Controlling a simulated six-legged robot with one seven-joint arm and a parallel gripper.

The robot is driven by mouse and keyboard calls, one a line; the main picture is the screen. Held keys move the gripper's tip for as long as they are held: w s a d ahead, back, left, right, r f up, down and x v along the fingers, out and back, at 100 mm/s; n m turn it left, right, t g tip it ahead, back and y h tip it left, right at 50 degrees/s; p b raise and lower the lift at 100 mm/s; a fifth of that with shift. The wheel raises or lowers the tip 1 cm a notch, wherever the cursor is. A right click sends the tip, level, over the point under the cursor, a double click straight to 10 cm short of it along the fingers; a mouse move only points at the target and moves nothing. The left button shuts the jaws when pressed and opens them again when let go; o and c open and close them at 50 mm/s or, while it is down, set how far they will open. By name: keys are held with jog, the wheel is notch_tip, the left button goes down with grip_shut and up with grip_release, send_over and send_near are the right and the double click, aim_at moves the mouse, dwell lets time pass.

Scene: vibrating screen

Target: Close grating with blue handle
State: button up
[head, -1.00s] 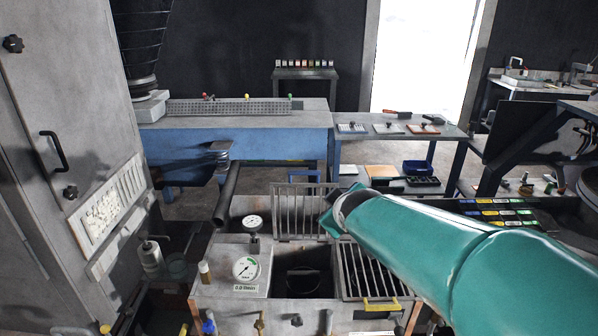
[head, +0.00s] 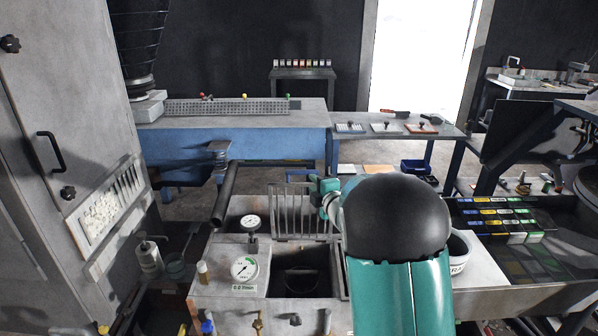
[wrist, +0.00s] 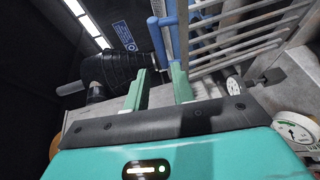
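The grating with the blue handle (head: 290,215) stands upright, open, at the back of the grey machine box. Its blue handle (head: 300,174) is at its top edge. In the wrist view the grating's bars (wrist: 250,38) run across the upper right, and the blue handle (wrist: 181,38) lies just beyond the fingertips. My gripper (wrist: 158,82) is open, with a clear gap between its two fingers and nothing held. In the head view my gripper (head: 322,190) is beside the grating's upper right corner, partly hidden by my arm. Whether it touches the handle I cannot tell.
A dark opening (head: 300,281) lies in the box in front of the grating. Pressure gauges (head: 244,268) stand to its left. My arm covers the right part of the box. A white bucket (head: 458,248) is at the right. A blue bench (head: 240,146) stands behind.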

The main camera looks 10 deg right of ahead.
aim_at(302, 174)
jog(key=w, duration=0.4)
jog(key=w+a+f, duration=0.1)
jog(key=w, duration=0.7)
jog(key=shift+a+f, duration=0.15)
jog(key=shift+a, duration=0.2)
grip_shut()
